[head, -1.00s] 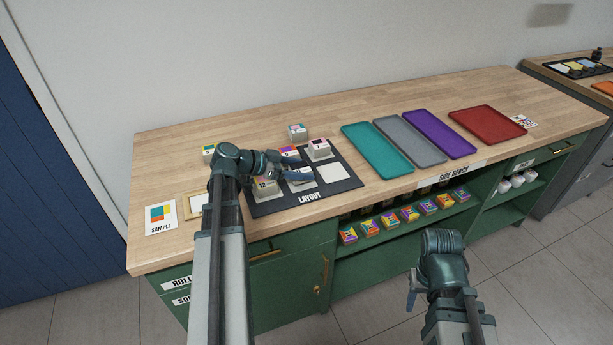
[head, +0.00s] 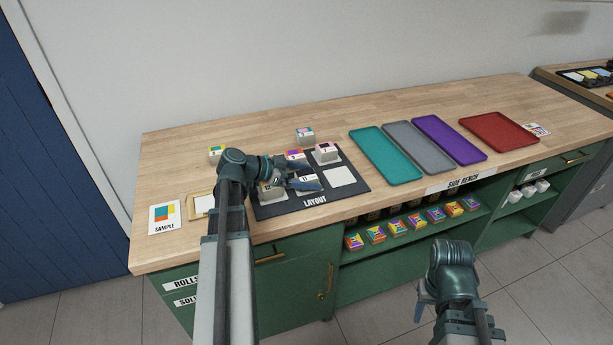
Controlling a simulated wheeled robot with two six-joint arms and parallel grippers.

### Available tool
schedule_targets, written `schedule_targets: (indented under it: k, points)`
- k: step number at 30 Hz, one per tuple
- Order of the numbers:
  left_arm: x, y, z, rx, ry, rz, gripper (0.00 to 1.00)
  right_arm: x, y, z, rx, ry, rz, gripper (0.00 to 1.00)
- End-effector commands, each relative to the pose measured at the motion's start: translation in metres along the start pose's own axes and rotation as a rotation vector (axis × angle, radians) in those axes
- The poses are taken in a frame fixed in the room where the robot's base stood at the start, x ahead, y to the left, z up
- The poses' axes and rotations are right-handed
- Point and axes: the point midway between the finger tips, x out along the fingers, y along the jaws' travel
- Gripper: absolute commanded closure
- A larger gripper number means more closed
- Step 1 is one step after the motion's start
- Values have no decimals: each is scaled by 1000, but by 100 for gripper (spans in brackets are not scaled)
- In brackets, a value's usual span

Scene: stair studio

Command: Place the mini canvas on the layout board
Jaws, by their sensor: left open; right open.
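The dark layout board (head: 351,189) lies on the bench with several mini canvases on it. A canvas marked 12 (head: 268,191) is at its front left and one marked 11 (head: 306,182) is beside it. Another canvas (head: 326,154) is at the back right, and one (head: 295,155) is partly hidden behind my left gripper. A white square (head: 340,176) at the front right is bare. Two canvases stand off the board, one behind it (head: 306,136) and one to its left (head: 217,153). My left gripper (head: 312,175) is open, low over the 11 canvas; contact is unclear. My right gripper (head: 422,302) is open and empty before the bench.
A sample card (head: 165,217) and a small framed piece (head: 203,204) lie at the left. Teal (head: 385,155), grey (head: 417,147), purple (head: 449,139) and red (head: 499,132) trays lie right of the board. Several colourful blocks (head: 398,229) fill the shelf below.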

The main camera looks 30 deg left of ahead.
Motion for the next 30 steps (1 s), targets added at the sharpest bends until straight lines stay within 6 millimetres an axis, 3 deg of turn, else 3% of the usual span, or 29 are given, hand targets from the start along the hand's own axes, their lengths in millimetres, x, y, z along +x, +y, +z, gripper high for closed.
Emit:
schedule_targets:
  k: [5,12,18,24,30]
  points:
    - [-21,0,-5,-2,0,-4,1,-14,1,1,0,0,0,50]
    - [-72,0,-6,-2,0,-4,1,-37,4,2,0,0,0,50]
    - [-104,0,-5,-1,0,-2,1,-49,5,3,1,0,0,50]
    - [-119,0,-3,0,0,-1,1,-54,5,3,1,0,0,50]
    - [-121,0,-2,0,0,1,1,-54,5,3,1,0,0,50]
